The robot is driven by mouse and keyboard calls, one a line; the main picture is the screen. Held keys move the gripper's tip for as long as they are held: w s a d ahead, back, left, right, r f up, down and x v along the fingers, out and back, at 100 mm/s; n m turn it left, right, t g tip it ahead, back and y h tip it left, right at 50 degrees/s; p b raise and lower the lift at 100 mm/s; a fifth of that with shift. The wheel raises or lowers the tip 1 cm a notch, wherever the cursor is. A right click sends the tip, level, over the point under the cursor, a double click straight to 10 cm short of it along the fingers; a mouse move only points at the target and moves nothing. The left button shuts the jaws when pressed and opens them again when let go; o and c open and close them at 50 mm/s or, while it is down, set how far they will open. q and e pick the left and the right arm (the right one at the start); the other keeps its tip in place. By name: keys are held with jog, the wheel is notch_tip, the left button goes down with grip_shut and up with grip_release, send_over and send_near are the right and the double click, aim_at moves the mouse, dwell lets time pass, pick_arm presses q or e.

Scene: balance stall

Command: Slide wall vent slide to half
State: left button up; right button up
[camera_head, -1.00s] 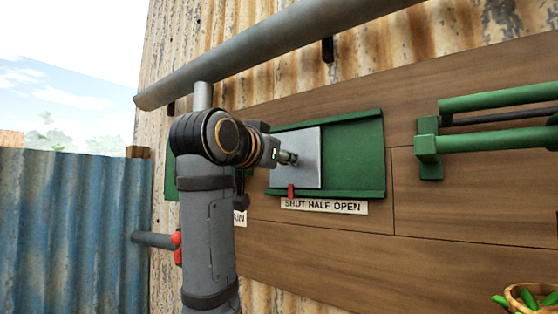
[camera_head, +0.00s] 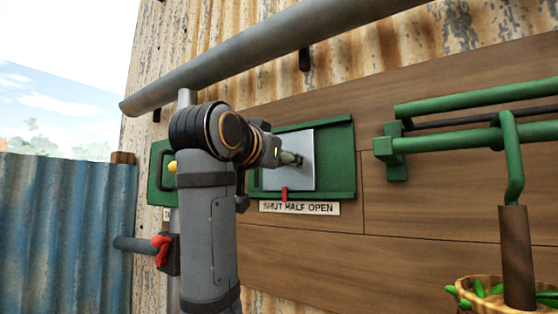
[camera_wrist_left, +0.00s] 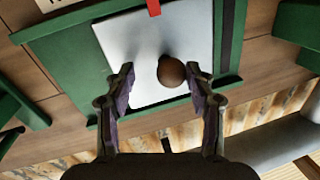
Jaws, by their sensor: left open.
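The wall vent is a green frame (camera_head: 335,160) with a pale grey slide plate (camera_head: 302,175) in its left and middle part. A red pointer (camera_head: 284,194) under the plate stands between SHUT and HALF on the label (camera_head: 300,208). My left gripper (camera_head: 298,160) is in front of the plate. In the left wrist view, its open fingers (camera_wrist_left: 160,78) stand on either side of a round brown knob (camera_wrist_left: 171,72) on the plate. The knob is closer to the right-hand finger; I cannot tell whether they touch. My right gripper is out of view.
A grey pipe (camera_head: 270,55) runs slantwise above the vent. Green rails (camera_head: 460,140) stick out at the right, with a brown-handled hook (camera_head: 515,240) hanging there. A basket (camera_head: 480,290) is below. A red-handled tap (camera_head: 162,248) is left of my arm.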

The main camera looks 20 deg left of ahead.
pick_arm(q)
jog(key=s+a, duration=0.1)
jog(key=s, duration=0.6)
jog(key=shift+s, duration=0.2)
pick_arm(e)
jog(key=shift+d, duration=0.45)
